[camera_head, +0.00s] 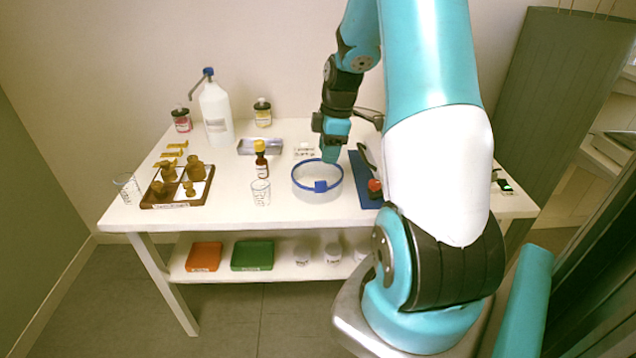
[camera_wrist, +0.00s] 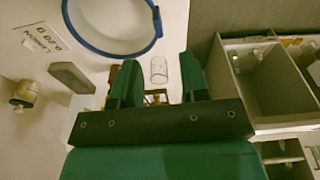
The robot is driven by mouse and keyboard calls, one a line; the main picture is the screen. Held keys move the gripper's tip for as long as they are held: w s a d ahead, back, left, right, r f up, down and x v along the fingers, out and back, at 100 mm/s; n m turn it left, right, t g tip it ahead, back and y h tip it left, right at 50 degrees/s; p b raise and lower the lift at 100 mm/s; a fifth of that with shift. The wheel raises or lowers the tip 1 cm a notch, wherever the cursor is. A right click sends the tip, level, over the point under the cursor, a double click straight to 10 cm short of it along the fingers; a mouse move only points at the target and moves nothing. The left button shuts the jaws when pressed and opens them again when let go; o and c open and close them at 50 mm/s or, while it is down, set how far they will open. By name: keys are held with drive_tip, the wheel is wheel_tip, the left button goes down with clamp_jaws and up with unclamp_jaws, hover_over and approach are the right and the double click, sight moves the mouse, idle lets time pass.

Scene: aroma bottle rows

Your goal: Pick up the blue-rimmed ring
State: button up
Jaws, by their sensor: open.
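The blue-rimmed ring (camera_head: 318,192) stands on the white table in the head view. It is a wide, low, pale round piece with a blue rim and a blue tab at its front. My gripper (camera_head: 331,156) points down above the ring's far right edge; I cannot tell the exact gap. In the wrist view the ring (camera_wrist: 118,54) lies at the top, cut off by the frame edge, beyond my gripper's fingers (camera_wrist: 158,82). The fingers are spread and empty, and the ring is not between them.
A small glass (camera_head: 260,192) and a brown dropper bottle (camera_head: 261,168) stand left of the ring. A blue tray (camera_head: 363,190) with a red item lies close on its right. A labelled white card (camera_head: 305,150) is behind. A brown rack (camera_head: 160,203) and white bottle (camera_head: 216,112) stand farther left.

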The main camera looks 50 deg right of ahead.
sight(321, 181)
drive_tip(key=f, duration=0.3)
drive_tip(key=w+f, duration=0.1)
drive_tip(key=f, duration=0.2)
drive_tip(key=a+f, duration=0.1)
drive_tip(key=f, duration=0.2)
drive_tip(key=shift+w+f, duration=0.3)
drive_tip(key=shift+f, duration=0.1)
clamp_jaws()
